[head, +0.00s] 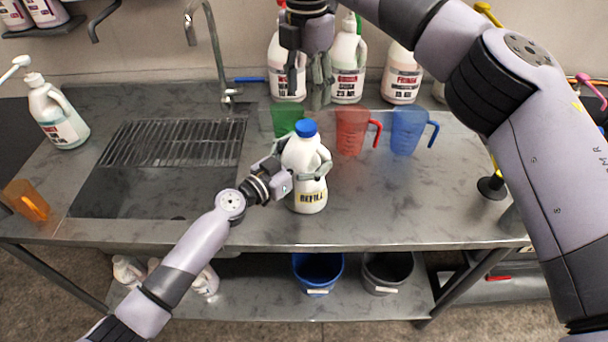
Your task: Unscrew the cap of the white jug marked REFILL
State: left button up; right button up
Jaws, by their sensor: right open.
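The white jug marked REFILL (300,154) stands upright on the steel counter (400,190), its label facing me. Its blue cap (305,128) is on the neck. My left gripper (302,172) is at the jug's body from the left, with its fingers shut around it at about handle height. My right gripper (308,92) points down, open and empty, above and behind the cap in the picture. It is apart from the cap.
A green measuring cup (285,118), a red one (352,132) and a blue one (408,132) stand behind the jug. Several labelled jugs line the wall. A sink grate (165,143) and tap (212,50) are left.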

aim_at(306, 125)
pick_arm(q)
jog(key=c, duration=0.9)
pick_arm(e)
jog(key=shift+m, duration=0.4)
pick_arm(q)
jog(key=c, duration=0.4)
pick_arm(e)
jog(key=m, duration=0.4)
pick_arm(q)
jog(key=shift+f, duration=0.1)
pick_arm(e)
jog(key=m, duration=0.4)
jog(key=shift+f, duration=4.05)
jog(key=shift+c, duration=0.5)
